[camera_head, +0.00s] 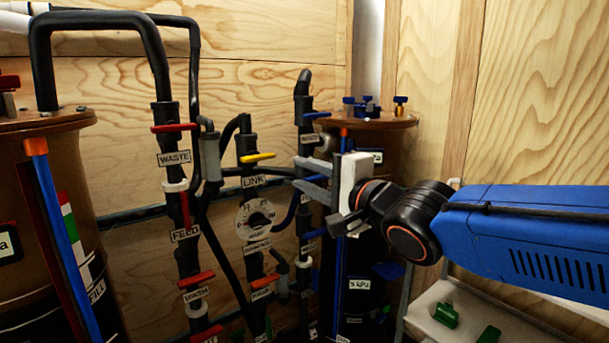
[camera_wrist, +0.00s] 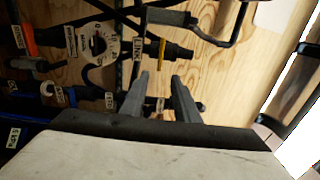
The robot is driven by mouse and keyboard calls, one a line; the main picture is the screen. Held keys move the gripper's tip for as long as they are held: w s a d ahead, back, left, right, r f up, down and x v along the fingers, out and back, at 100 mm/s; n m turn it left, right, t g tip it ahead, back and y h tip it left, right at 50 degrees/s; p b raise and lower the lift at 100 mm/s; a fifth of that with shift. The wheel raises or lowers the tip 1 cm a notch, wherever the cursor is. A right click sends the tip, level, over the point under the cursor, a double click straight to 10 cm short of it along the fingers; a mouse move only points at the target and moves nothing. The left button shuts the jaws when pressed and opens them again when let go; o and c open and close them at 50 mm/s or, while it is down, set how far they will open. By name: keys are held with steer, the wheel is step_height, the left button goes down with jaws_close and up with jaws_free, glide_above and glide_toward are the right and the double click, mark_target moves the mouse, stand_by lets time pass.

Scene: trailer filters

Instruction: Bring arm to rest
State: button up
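My blue arm (camera_head: 530,235) reaches in from the right edge of the head view, with its black wrist joints bent toward the pipework. My gripper (camera_head: 306,174) points left, level with the pipes, in front of the brown tank on the right. Its two grey fingers are apart with a gap between them, and nothing shows in the gap that they hold. In the wrist view the gripper (camera_wrist: 160,80) also shows its fingers apart, with pipes and the plywood wall beyond. The yellow LINK valve handle (camera_head: 257,158) is left of the fingertips; I cannot tell the exact distance.
Black pipes carry red handles, such as the WASTE handle (camera_head: 175,128), and a round dial (camera_head: 256,219). Brown tanks stand at left (camera_head: 40,190) and right (camera_head: 385,122). A pale tray (camera_head: 468,319) with green pieces sits below my arm. Plywood walls (camera_head: 270,95) close off the back.

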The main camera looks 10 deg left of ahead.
steer(key=shift+d, duration=0.1)
steer(key=d+f+n+h, duration=0.1)
steer(key=d+f+h, duration=0.55)
steer(key=d, duration=0.75)
steer(key=d+f+n+h, duration=0.2)
steer(key=d+f+h, duration=0.2)
steer(key=d+f, duration=0.7)
steer(key=s+d+f+n+g+h, duration=0.1)
steer(key=s+d+f+n+g, duration=0.1)
steer(key=s+d+f, duration=0.4)
steer(key=s+d+f+n+g+h, duration=0.2)
steer(key=s+d+f+g, duration=0.3)
steer(key=s+d, duration=0.5)
steer(key=s+f+n, duration=0.1)
steer(key=s, duration=0.2)
steer(key=shift+f, duration=0.15)
